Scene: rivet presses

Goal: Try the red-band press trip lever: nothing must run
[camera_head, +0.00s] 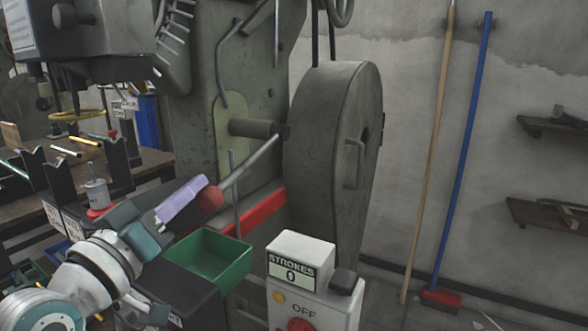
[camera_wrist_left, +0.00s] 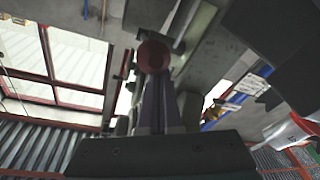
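The press (camera_head: 200,125) is a grey-green machine with a red band (camera_head: 262,212) low on its body. Its trip lever (camera_head: 248,162) slopes down left from a dark pivot to a red ball knob (camera_head: 210,199). My left gripper (camera_head: 202,186) has its lilac fingers together, tips at the ball. In the left wrist view the ball (camera_wrist_left: 153,56) shows just beyond the fingertips (camera_wrist_left: 158,80), not clearly between them; contact cannot be told for certain. The control box (camera_head: 300,262) has a counter reading STROKES 0 and a red knob (camera_head: 300,325) under OFF. My right gripper is not in view.
A green bin (camera_head: 210,258) sits below the lever. A large flywheel guard (camera_head: 330,140) stands right of it. A workbench (camera_head: 150,165) with rods and a small can (camera_head: 97,194) is at left. A broom (camera_head: 465,150) and a wooden pole (camera_head: 428,150) lean on the wall.

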